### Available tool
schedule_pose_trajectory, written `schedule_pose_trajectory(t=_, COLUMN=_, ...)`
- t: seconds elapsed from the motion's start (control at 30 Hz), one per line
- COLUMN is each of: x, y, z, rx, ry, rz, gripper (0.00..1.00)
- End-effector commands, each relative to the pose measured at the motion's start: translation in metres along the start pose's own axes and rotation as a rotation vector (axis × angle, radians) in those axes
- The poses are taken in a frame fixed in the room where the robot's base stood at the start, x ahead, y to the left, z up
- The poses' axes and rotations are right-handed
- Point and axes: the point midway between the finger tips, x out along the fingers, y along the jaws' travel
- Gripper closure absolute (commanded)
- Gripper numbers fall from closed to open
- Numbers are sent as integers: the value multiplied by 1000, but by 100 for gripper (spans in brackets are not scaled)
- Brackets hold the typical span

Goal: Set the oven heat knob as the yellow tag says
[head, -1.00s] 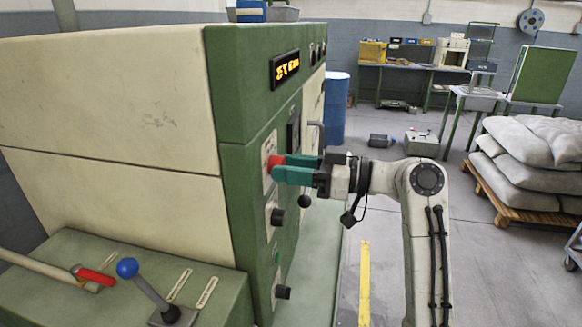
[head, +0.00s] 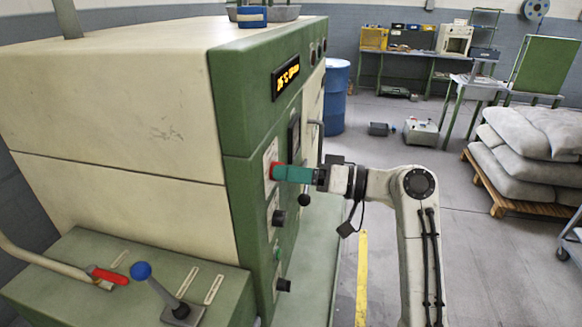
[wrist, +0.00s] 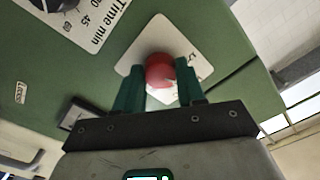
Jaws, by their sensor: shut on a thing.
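The red knob (head: 273,169) stands out from a white plate on the green front of the machine. It also shows in the wrist view (wrist: 160,71), between two teal fingertips. My gripper (head: 290,173) is shut on this knob, reaching in from the right; in the wrist view its fingers (wrist: 160,85) flank the knob. The white plate (wrist: 135,60) carries marks that are partly covered and too small to read. I cannot make out the knob's setting. No yellow tag can be made out in these views.
A lit yellow display (head: 286,76) sits above the knob; its text is blurred. A black knob (head: 279,217) is below. In the wrist view, a dial plate (wrist: 95,22) reads "Time min". A blue-balled lever (head: 141,271) stands on the front-left ledge.

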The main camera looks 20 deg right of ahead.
Motion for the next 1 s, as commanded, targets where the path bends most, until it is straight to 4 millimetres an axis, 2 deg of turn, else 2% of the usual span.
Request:
schedule_pose_trajectory(t=0.63, x=-1, y=1, z=0, rx=55, ry=3, rz=3, gripper=92)
schedule_pose_trajectory(t=0.67, x=-1, y=1, z=0, rx=55, ry=3, rz=3, gripper=58)
schedule_pose_trajectory(t=0.9, x=0, y=1, z=0, rx=54, ry=2, rz=1, gripper=36)
schedule_pose_trajectory(t=1.0, x=0, y=0, z=0, rx=54, ry=1, rz=1, gripper=36)
